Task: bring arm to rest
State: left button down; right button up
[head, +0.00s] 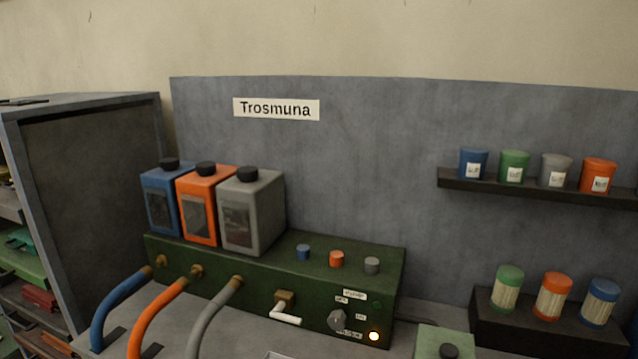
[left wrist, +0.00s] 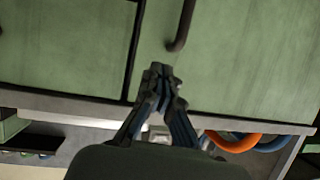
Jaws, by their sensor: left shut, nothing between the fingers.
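My left gripper (left wrist: 160,72) shows in the left wrist view, its dark fingers together at the tips with nothing between them. It is in front of green cabinet doors (left wrist: 60,50), and a dark curved handle (left wrist: 184,25) shows just beyond the fingertips. I cannot tell how far the fingertips are from the doors. Neither arm shows in the head view. My right gripper is in no view.
The grey bench edge (left wrist: 70,109) runs below the doors in the left wrist view, with an orange hose (left wrist: 234,145) near it. In the head view, a green machine (head: 270,285) carries three canisters; a shelf (head: 540,190) holds several cups. A grey cabinet (head: 95,200) stands left.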

pick_arm(q)
jog(key=s+a+f+g+y, duration=0.25)
jog(key=s+f+g, duration=0.45)
jog(key=s+f, duration=1.2)
jog(key=s+f+g, duration=0.2)
jog(key=s+f, duration=0.2)
jog(key=s, duration=0.5)
jog(key=s+f+g, duration=0.3)
jog(key=s+f, duration=0.1)
jog(key=s, duration=0.6)
jog(key=shift+s+a+f+n, duration=0.2)
jog(key=shift+a+n, duration=0.1)
jog(key=shift+a, duration=0.15)
jog(key=shift+w, duration=0.1)
jog(key=c, duration=2.1)
grip_release()
